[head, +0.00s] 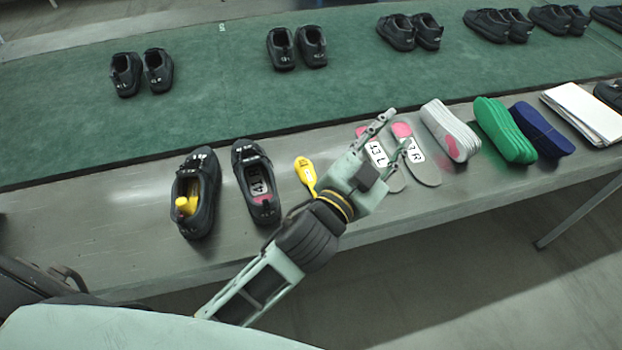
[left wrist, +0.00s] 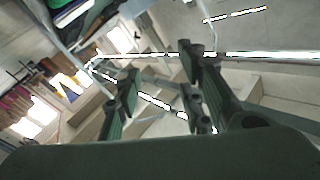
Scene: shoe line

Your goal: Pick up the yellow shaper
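A yellow shaper (head: 306,174) lies on the grey bench, right of a pair of black shoes. Its lower end is close to my left wrist in the picture. Another yellow shaper (head: 187,205) sits inside the left black shoe (head: 201,187). The right shoe (head: 256,182) shows an insole and no shaper. My left gripper (head: 397,128) is open, up and to the right of the loose shaper, in front of the grey insoles. In the left wrist view the two fingers (left wrist: 160,75) are apart with nothing between them. My right gripper is not in view.
Grey insoles (head: 423,167), pink-and-white insoles (head: 451,130), green insoles (head: 504,130), blue insoles (head: 541,130) and white sheets (head: 585,112) lie along the bench to the right. Several black shoe pairs stand on the green conveyor (head: 215,85) behind. The bench's left end (head: 90,225) is clear.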

